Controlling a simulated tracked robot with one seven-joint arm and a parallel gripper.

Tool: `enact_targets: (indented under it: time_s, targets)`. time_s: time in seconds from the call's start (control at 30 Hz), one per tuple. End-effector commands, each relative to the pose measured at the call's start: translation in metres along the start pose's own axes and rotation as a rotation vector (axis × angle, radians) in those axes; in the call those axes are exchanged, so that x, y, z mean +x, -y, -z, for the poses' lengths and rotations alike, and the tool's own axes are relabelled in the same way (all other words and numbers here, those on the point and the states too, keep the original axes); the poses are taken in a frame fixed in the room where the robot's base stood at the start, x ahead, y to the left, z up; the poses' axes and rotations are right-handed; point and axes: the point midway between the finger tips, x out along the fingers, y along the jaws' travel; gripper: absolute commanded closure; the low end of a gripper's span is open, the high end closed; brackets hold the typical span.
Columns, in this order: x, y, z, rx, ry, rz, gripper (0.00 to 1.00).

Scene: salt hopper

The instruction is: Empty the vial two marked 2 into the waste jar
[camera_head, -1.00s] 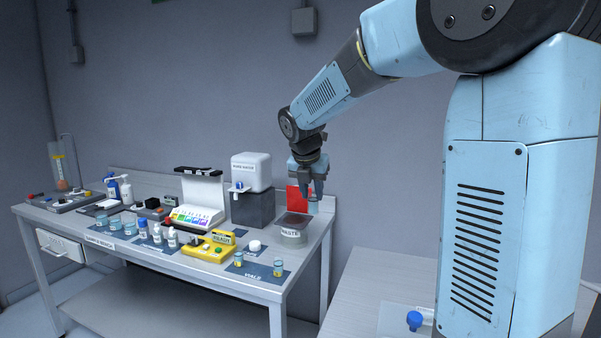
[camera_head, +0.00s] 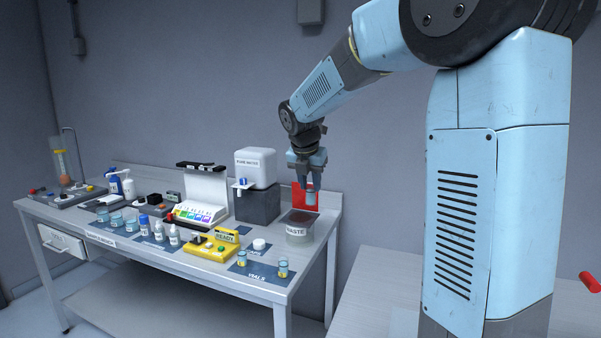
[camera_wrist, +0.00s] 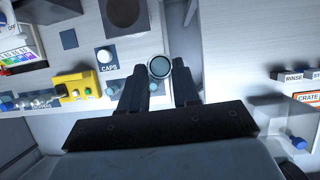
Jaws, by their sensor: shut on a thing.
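My gripper (camera_head: 310,184) is shut on a small vial (camera_head: 311,197), which hangs roughly upright above the back right part of the waste jar in the head view. In the wrist view the held vial (camera_wrist: 160,67) shows its round mouth between the fingertips. Its number cannot be read. Two other vials stand on the vials mat (camera_head: 257,274) at the bench front.
A white water dispenser (camera_head: 254,168) on a dark block stands behind the jar. A yellow device (camera_head: 207,250) reading READY, a white cap (camera_head: 259,244) and several bottles stand to the left. A red panel (camera_head: 301,200) is behind the jar. The bench edge is close on the right.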

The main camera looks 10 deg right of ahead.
Motion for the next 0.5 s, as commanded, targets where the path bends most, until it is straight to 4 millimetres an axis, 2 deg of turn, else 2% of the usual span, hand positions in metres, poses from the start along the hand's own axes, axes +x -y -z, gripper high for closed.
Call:
enact_targets:
  time_s: [0.5]
  targets:
    - [0.049,-0.052,-0.051,0.148,0.000,-0.109,1.00]
